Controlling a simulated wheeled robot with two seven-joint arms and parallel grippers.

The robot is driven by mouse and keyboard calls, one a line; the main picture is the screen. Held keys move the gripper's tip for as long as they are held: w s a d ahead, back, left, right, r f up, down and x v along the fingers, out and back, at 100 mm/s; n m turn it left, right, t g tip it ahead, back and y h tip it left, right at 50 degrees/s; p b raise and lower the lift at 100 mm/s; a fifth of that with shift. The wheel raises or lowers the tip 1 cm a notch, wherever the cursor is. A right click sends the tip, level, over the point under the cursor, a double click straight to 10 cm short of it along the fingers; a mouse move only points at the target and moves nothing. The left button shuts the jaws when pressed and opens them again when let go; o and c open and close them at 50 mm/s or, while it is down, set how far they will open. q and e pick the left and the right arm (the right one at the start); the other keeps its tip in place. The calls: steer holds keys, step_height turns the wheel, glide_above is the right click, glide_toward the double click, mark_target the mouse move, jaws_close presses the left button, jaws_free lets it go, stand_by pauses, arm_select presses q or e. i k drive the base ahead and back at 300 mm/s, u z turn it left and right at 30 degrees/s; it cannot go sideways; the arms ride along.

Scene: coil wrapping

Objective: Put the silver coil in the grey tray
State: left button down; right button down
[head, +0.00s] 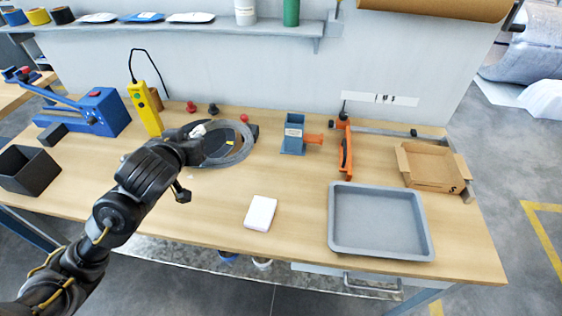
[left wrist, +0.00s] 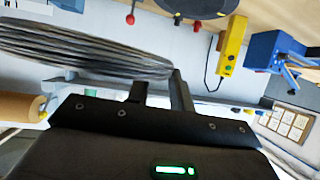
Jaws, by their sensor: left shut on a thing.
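The silver coil (head: 243,152) is a ring of grey wire near the back of the bench, left of centre. My left gripper (head: 200,140) is shut on its left edge and hides part of it. In the left wrist view the coil (left wrist: 85,48) is seen edge-on, with its end at the fingers of my left gripper (left wrist: 160,88); it looks clear of the bench. The grey tray (head: 333,215) is shallow, rectangular and empty, at the front right of the bench. My right gripper is not in view.
A white block (head: 260,213) lies between coil and tray. A blue-grey block with an orange part (head: 293,135), an orange tool (head: 345,150) and an open cardboard box (head: 430,168) stand to the right. A yellow control box (head: 146,110) stands left.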

mark_target(385, 224)
steer(key=u, duration=2.8)
steer(key=k, duration=2.45)
steer(key=z, duration=2.05)
